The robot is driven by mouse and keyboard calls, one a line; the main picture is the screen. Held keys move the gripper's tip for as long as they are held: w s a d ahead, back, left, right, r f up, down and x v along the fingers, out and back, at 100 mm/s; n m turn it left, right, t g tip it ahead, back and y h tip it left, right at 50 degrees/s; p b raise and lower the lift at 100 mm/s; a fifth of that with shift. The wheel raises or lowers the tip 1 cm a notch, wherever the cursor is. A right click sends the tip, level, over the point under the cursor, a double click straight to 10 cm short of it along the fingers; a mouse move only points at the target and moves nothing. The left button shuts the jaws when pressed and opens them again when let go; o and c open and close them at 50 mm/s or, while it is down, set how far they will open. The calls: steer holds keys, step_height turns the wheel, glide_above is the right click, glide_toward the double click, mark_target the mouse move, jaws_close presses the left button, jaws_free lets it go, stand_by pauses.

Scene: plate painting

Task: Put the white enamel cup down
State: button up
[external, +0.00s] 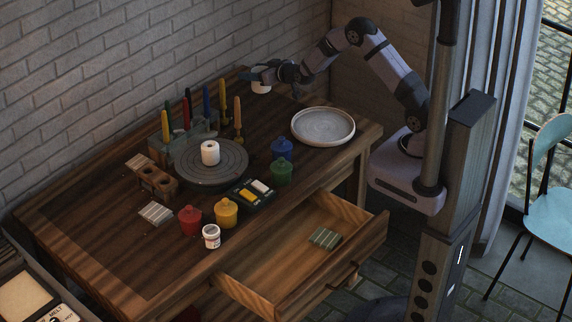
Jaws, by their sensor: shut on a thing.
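The white enamel cup (261,87) is at the back of the wooden table, near the brick wall. My gripper (268,78) is shut on it from above and to the right, and covers part of its top. The cup looks upright. I cannot tell whether its base touches the table top (90,230) or hangs just above it.
A grey plate (323,126) lies right of the cup. A round turntable (220,176) bears a white cylinder (210,153). Blue (282,148) and green pots (280,172) stand mid-table. The front drawer (300,255) is open.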

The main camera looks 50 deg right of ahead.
steer(key=shift+f+p, duration=1)
steer(key=shift+f, duration=3.9)
steer(key=shift+f, duration=0.2)
steer(key=o, duration=1.2)
steer(key=shift+r, duration=0.1)
steer(key=shift+r, duration=0.15)
steer(key=d+b+v, duration=0.1)
steer(key=b+v, duration=0.1)
steer(key=v, duration=0.9)
steer(key=shift+s+a, duration=0.45)
steer(key=shift+a, duration=0.05)
steer(key=shift+s+r, duration=0.1)
